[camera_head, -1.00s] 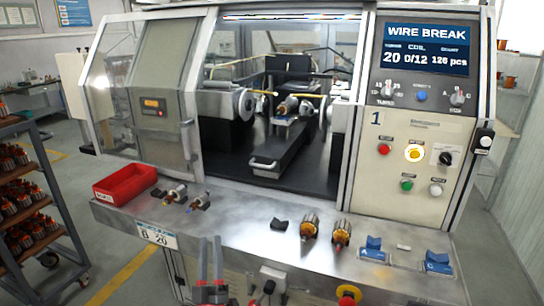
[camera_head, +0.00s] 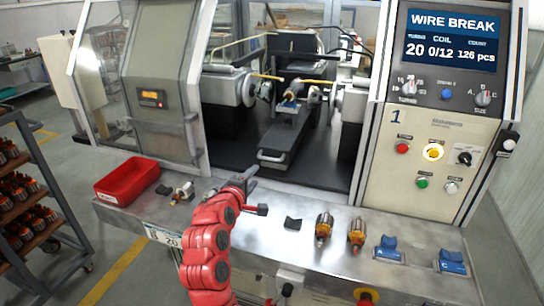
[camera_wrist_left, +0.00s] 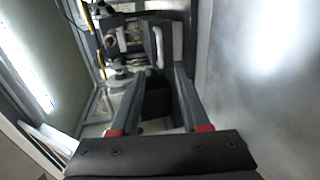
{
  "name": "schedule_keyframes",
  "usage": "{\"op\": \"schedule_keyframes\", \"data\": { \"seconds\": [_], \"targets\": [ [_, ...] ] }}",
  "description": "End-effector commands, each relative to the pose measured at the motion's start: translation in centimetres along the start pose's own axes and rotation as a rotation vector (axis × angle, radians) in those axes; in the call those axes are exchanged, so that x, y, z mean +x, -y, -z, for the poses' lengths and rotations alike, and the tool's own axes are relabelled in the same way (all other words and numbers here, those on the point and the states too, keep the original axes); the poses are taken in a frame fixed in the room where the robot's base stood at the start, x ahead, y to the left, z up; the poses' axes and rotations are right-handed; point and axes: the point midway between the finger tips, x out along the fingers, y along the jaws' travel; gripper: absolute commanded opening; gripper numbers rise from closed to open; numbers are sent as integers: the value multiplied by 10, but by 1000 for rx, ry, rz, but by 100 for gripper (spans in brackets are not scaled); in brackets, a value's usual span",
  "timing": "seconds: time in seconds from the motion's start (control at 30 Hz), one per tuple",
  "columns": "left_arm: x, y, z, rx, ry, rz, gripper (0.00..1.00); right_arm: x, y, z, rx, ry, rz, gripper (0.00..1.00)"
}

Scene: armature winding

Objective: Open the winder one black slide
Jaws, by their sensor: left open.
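The black slide (camera_head: 287,133) of winder one lies inside the open machine bay, its front end toward me. Its pale bar handle (camera_head: 271,157) sits at that front end. My right gripper is not in view.
The steel front ledge (camera_head: 270,207) carries a red bin (camera_head: 127,182), armatures (camera_head: 324,228), black cradles and blue holders (camera_head: 388,248). The control panel (camera_head: 421,165) stands right, its screen (camera_head: 451,40) reading WIRE BREAK. A rack of armatures (camera_head: 30,200) is left.

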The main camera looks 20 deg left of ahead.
Motion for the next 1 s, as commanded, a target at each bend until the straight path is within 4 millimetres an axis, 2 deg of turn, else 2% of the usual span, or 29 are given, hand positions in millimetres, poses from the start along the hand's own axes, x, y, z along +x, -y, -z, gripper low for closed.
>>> {"op": "schedule_keyframes", "data": {
  "seconds": [0.6, 1.0],
  "targets": [
    [95, -4, 0, 2, 0, -2, 46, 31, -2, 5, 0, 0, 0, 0],
    [143, -2, 1, 2, -1, -2, 46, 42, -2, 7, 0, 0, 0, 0]
  ]
}}
